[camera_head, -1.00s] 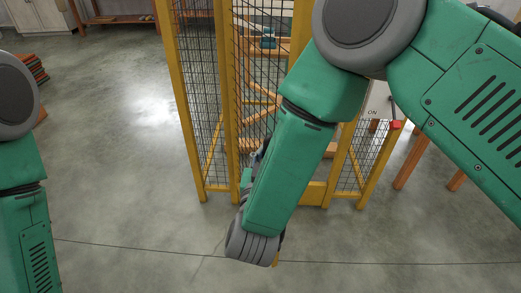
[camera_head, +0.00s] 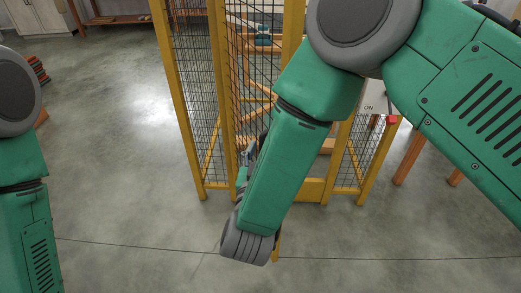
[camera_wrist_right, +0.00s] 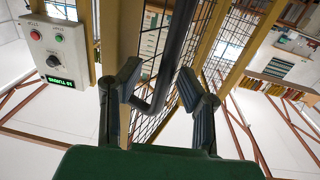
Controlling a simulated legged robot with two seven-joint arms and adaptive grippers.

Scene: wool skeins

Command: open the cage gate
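The cage (camera_head: 215,150) has yellow posts and black wire mesh and stands in the middle of the head view. Its gate (camera_head: 250,75) looks like the mesh panel behind my right forearm; the forearm hides much of it, and I cannot tell how far it stands open. In the right wrist view a dark bent bar handle (camera_wrist_right: 172,62) runs between the fingers of my right gripper (camera_wrist_right: 160,92). The fingers are apart on either side of the handle, with a gap at the right finger. My left arm shows at the left edge; its gripper is out of view.
A control box (camera_wrist_right: 60,52) with a green button, a red button, a knob and a green display is beside the handle in the wrist view. Wooden legs (camera_head: 410,158) stand right of the cage. The concrete floor (camera_head: 110,200) at left and front is clear.

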